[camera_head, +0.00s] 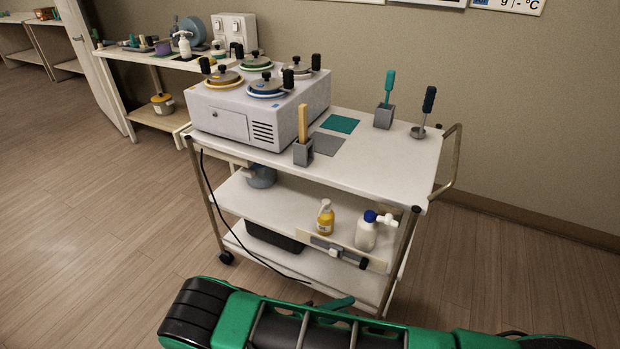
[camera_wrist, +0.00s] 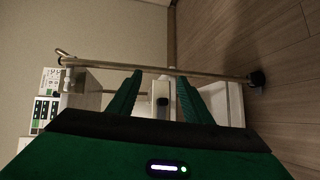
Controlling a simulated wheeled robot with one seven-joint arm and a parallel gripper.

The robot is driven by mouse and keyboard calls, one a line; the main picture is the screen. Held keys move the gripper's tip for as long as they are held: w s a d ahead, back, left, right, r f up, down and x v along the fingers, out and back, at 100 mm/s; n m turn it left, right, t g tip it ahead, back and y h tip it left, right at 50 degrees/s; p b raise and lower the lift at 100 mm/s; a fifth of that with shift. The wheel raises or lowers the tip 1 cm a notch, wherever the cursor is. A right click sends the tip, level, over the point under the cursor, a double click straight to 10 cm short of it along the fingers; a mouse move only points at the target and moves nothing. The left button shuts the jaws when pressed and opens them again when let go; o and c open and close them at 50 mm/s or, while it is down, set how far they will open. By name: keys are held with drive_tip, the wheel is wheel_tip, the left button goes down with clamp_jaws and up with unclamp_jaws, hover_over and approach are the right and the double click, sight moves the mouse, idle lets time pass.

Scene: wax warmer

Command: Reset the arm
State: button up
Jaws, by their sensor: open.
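My green arm (camera_head: 300,330) lies across the bottom of the head view, in front of the white cart (camera_head: 385,155). My gripper (camera_wrist: 158,76) shows in the wrist view with its two green fingers apart and nothing between them. Beyond the fingers the wrist view shows the cart sideways, with a metal post (camera_wrist: 210,75) crossing near the fingertips. I cannot tell whether they touch it. In the head view the gripper is mostly hidden; a small green piece (camera_head: 335,303) near the lower shelf may be part of it.
The wax warmer (camera_head: 225,125) with several lidded pots stands on the cart top. Tool holders (camera_head: 303,153) and mats (camera_head: 340,124) lie beside it. Bottles (camera_head: 366,232) stand on the middle shelf. A black cable (camera_head: 235,232) hangs down the front. Floor left of the cart is clear.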

drive_tip(key=w+d+r+m+g+y, duration=0.1)
drive_tip(key=w+d+r+m+g, duration=0.2)
drive_tip(key=r, duration=0.5)
drive_tip(key=w+d+r+m+g+y, duration=0.1)
drive_tip(key=w+d+r+g+y, duration=0.1)
drive_tip(key=w+d+r+g, duration=0.4)
drive_tip(key=s+d+r+m+g+y, duration=0.1)
drive_tip(key=s+d+r+m+y, duration=0.25)
drive_tip(key=d+r, duration=0.8)
drive_tip(key=s+d+r+m+y, duration=0.2)
drive_tip(key=s+d+r+y, duration=0.3)
drive_tip(key=s+d+r, duration=0.55)
drive_tip(key=s+r+m+t+y, duration=0.2)
drive_tip(key=s+r, duration=0.4)
drive_tip(key=s, duration=0.5)
drive_tip(key=shift+s+d+t+y, duration=0.2)
drive_tip(key=shift+d+t+y, duration=0.1)
drive_tip(key=shift+t+y, duration=0.35)
